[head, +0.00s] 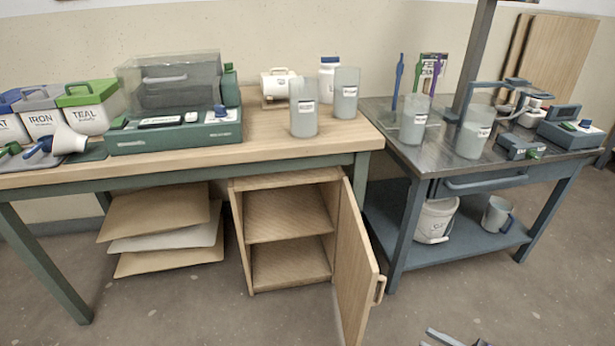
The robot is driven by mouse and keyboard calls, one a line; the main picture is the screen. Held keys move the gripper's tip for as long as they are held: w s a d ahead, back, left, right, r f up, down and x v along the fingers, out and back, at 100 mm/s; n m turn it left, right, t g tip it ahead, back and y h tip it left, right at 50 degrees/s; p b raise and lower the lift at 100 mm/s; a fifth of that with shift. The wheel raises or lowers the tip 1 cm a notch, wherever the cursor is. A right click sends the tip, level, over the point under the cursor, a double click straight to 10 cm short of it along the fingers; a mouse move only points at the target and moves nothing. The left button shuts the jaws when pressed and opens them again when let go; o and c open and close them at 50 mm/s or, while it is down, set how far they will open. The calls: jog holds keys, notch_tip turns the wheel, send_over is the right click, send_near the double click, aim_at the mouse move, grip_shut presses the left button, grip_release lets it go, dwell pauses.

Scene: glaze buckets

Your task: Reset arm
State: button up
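A small part of my gripper (457,339) shows as grey pieces at the bottom edge, right of centre, over the bare floor. It is well below and in front of both tables and touches nothing that I can see. Most of it is cut off by the frame, so I cannot tell whether it is open or shut. No held object shows. The rest of my arm is out of view.
A wooden cabinet (290,180) under the left table has its door (352,265) swung open toward me. Tall translucent beakers (303,108) stand on the left table. The metal bench (480,170) at right holds more containers. The front floor (230,315) is clear.

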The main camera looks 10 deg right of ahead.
jog(key=w+d+r+t+h, duration=0.3)
jog(key=d+r+t+h, duration=0.2)
jog(key=d+r, duration=0.15)
jog(key=s+a+r+m+t+h, duration=0.2)
jog(key=s+r+m+t+h, duration=0.1)
jog(key=s+r+h, duration=0.3)
jog(key=s+a+r+m+g+h, duration=0.1)
jog(key=s+a+r+m+g, duration=0.25)
jog(key=s+a, duration=0.75)
jog(key=s+a+r+m+g, duration=0.3)
jog(key=s+a+m, duration=0.1)
jog(key=s+a, duration=0.75)
notch_tip(320, 180, up, 21)
jog(key=s+d+p, duration=0.1)
jog(key=s+p, duration=0.1)
jog(key=p, duration=1.9)
jog(key=shift+d+p, duration=0.3)
jog(key=shift+p, duration=0.1)
jog(key=shift+w+r, duration=0.1)
